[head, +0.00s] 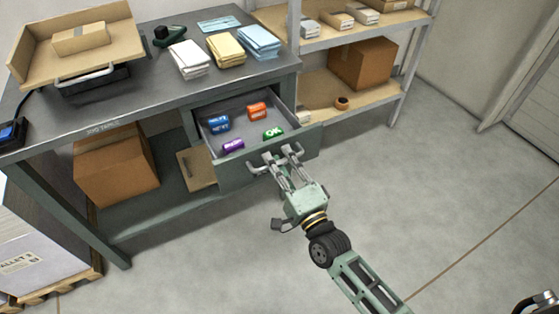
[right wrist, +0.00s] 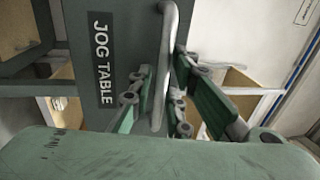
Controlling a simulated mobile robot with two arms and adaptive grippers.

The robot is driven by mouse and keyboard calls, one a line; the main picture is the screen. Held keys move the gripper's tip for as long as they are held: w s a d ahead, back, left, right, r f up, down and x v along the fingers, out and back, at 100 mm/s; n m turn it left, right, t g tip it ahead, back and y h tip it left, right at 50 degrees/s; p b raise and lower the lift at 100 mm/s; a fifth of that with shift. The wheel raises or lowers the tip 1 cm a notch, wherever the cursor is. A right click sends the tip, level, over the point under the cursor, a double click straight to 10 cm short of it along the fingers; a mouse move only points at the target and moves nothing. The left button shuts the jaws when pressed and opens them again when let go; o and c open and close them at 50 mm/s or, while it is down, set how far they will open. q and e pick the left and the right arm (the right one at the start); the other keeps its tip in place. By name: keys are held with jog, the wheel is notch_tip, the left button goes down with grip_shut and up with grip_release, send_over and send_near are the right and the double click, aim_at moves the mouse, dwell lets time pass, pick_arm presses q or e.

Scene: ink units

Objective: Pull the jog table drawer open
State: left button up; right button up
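The jog table (head: 130,112) has a grey-green drawer (head: 262,171) that stands out from under its top, open, with its inside showing. A pale bar handle (head: 256,169) is on the drawer front. My right gripper (head: 279,162) is at this handle. In the right wrist view the handle bar (right wrist: 166,50) runs between the two fingers (right wrist: 163,85), which close in on it from both sides. The "JOG TABLE" label (right wrist: 103,60) shows beside it on the drawer front.
The drawer holds small blocks: blue (head: 219,123), orange (head: 257,111), purple (head: 233,146) and green (head: 273,133). Folded stacks (head: 227,48) and a tray (head: 110,50) are on the tabletop. A shelf rack (head: 395,95) stands behind right. The floor (head: 430,190) before the drawer is clear.

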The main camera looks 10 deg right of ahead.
jog(key=shift+s, duration=0.1)
jog(key=v, duration=1.2)
